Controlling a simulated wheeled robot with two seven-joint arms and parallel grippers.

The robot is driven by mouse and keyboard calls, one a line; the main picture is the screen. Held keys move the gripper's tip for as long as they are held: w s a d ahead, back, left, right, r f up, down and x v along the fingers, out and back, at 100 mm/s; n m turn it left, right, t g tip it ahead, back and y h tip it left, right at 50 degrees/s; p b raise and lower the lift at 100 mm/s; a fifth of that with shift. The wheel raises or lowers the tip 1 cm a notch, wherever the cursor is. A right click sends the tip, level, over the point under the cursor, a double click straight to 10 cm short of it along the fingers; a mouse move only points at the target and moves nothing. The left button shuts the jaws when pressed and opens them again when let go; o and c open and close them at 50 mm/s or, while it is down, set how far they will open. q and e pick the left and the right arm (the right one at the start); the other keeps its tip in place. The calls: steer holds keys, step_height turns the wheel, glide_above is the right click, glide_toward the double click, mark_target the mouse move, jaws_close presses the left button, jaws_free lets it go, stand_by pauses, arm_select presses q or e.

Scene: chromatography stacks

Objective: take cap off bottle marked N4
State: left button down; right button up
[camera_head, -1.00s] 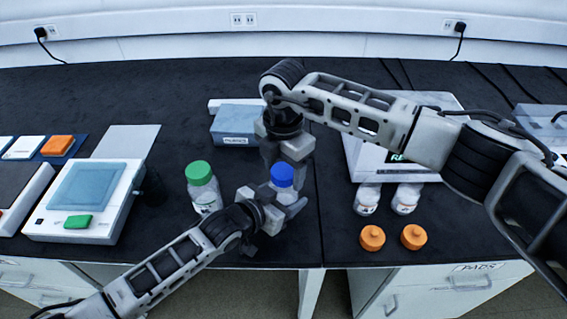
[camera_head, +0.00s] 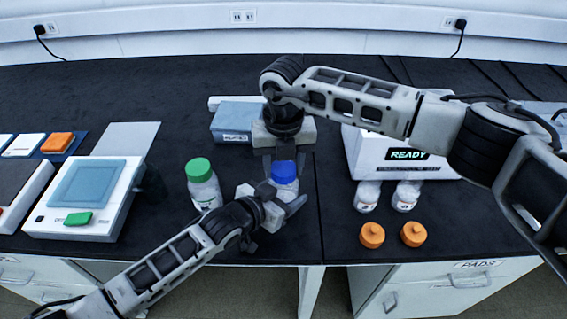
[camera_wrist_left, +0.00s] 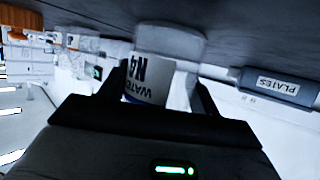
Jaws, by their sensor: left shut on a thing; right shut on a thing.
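The bottle marked N4 (camera_head: 285,190) stands upright near the front edge of the bench, with a blue cap (camera_head: 284,168) on top. My left gripper (camera_head: 275,204) is shut on the bottle's body from the front left. In the left wrist view the bottle's label (camera_wrist_left: 150,82) reads N4 and WATER, between the left fingers. My right gripper (camera_head: 284,163) points down from above and is shut on the blue cap, with a finger at each side.
A green-capped bottle (camera_head: 202,184) stands just left of the left gripper. Two open bottles (camera_head: 367,196) and two orange caps (camera_head: 372,235) are to the right, before a white machine (camera_head: 375,165) reading READY. A blue-grey PLATES box (camera_head: 236,123) lies behind.

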steer(key=o, duration=1.1)
step_height(320, 180, up, 4)
steer(key=shift+r, duration=0.35)
steer(key=shift+c, duration=0.6)
step_height(320, 180, up, 3)
steer(key=m, duration=0.5)
steer(key=shift+f+m, duration=0.25)
steer(key=shift+m, duration=0.15)
steer(key=shift+f, duration=3.6)
